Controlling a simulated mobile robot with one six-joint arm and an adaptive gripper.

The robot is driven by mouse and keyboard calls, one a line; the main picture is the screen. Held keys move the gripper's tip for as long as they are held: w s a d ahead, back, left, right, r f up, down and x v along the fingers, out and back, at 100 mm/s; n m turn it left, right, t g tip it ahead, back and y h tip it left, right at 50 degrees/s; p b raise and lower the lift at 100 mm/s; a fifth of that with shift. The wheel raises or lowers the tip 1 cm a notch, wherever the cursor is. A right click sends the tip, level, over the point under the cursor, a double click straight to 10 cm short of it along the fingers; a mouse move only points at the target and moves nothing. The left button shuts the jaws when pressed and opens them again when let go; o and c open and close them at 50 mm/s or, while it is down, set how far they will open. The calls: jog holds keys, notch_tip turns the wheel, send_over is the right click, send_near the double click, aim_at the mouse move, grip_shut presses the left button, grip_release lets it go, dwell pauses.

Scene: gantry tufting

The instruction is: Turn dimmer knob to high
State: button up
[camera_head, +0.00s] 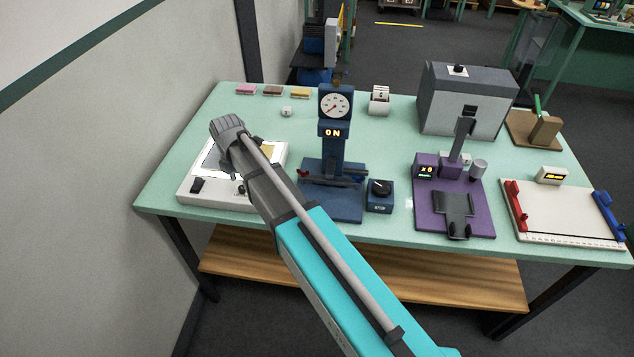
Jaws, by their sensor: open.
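A white light box (220,204) with a pale sheet and a yellowish patch on top sits at the left end of the green table. A small black knob (241,189) shows on its front edge, partly behind my arm; it looks like the dimmer, but its setting is too small to read. A black switch (197,185) is at the box's front left. My gripper (232,140) is over the back part of the light box, beyond the knob in the picture. It is open; its fingertips are hard to make out, and I cannot tell whether it touches anything.
A purple stand (487,205), a grey machine (467,105) and a white board (563,218) are farther right. A wall is close at left.

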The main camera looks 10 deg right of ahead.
aim_at(241, 187)
jog(key=shift+r+p, duration=5.2)
jog(key=shift+r, duration=0.35)
jog(key=s+d+f+m+b, duration=0.2)
jog(key=s+d+m, duration=0.5)
jog(key=d+m, duration=0.3)
jog(key=s+d+f+m+b, duration=0.3)
jog(key=s+d+m, duration=0.4)
jog(key=d+m, duration=0.3)
jog(key=shift+f+m, duration=0.15)
jog(key=shift+m, duration=1.15)
jog(key=shift+w+d, duration=0.1)
jog(key=s+d+m, duration=0.2)
jog(key=m, duration=0.1)
jog(key=shift+s+f+b, duration=0.2)
jog(key=shift+b, duration=0.15)
